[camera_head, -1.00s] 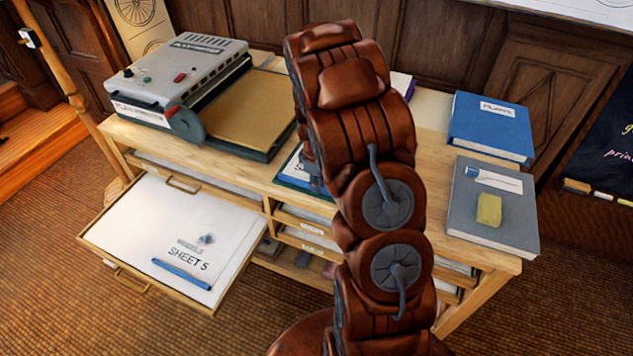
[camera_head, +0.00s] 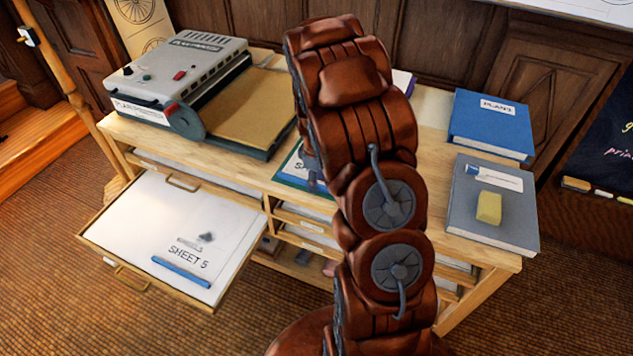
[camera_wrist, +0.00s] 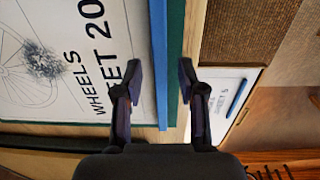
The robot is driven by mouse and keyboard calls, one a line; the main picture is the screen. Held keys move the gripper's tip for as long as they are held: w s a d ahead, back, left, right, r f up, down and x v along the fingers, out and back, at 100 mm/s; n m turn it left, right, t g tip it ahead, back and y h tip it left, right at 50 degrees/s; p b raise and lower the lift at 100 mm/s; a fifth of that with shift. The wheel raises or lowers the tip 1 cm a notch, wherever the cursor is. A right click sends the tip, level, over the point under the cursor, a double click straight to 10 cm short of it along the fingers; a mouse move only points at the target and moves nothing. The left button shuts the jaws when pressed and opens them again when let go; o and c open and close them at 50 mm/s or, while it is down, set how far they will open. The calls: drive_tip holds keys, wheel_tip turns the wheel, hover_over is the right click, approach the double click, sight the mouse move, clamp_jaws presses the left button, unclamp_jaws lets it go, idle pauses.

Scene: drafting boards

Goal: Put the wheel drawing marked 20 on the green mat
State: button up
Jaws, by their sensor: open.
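The wheel drawing (camera_wrist: 75,92), marked "WHEELS ... 20", fills the left of the wrist view. A blue strip (camera_wrist: 160,40) runs along its edge, and the green mat (camera_wrist: 176,30) shows as a band just beyond it. The drawing seems to lie over the mat, with its far part out of view. My gripper (camera_wrist: 160,85) is open, its fingers on either side of the blue strip, with nothing clearly held. I cannot tell whether they touch it. In the head view the mat's green edge (camera_head: 300,187) shows left of my arm, which hides most of the sheet.
A grey plan printer (camera_head: 180,75) stands at the cabinet's left. An open drawer holding Sheet 5 (camera_head: 190,225) sticks out at front left. A blue book (camera_head: 490,130) and a grey book (camera_head: 470,220) with a yellow block (camera_head: 489,208) lie at the right.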

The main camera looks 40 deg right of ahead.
wheel_tip(320, 180, up, 11)
drive_tip(key=b, duration=0.2)
drive_tip(key=s+a+r+m, duration=0.1)
drive_tip(key=s+a+r, duration=0.3)
drive_tip(key=s+a, duration=0.15)
drive_tip(key=s+a+r+m, duration=0.1)
drive_tip(key=s+a, duration=0.4)
drive_tip(key=s, duration=0.3)
drive_tip(key=s+a+r+m+g, duration=0.1)
drive_tip(key=s+a+m, duration=0.1)
drive_tip(key=s+a, duration=0.3)
drive_tip(key=s+a+r+m+g, duration=0.1)
drive_tip(key=s+a, duration=0.4)
drive_tip(key=s, duration=0.7)
drive_tip(key=shift+a+r+m, duration=0.15)
drive_tip(key=shift+a+m, duration=0.15)
drive_tip(key=shift+m, duration=0.3)
drive_tip(key=shift+r, duration=0.1)
drive_tip(key=shift+r+p, duration=0.35)
drive_tip(key=shift+r, duration=0.05)
drive_tip(key=shift+c, duration=0.2)
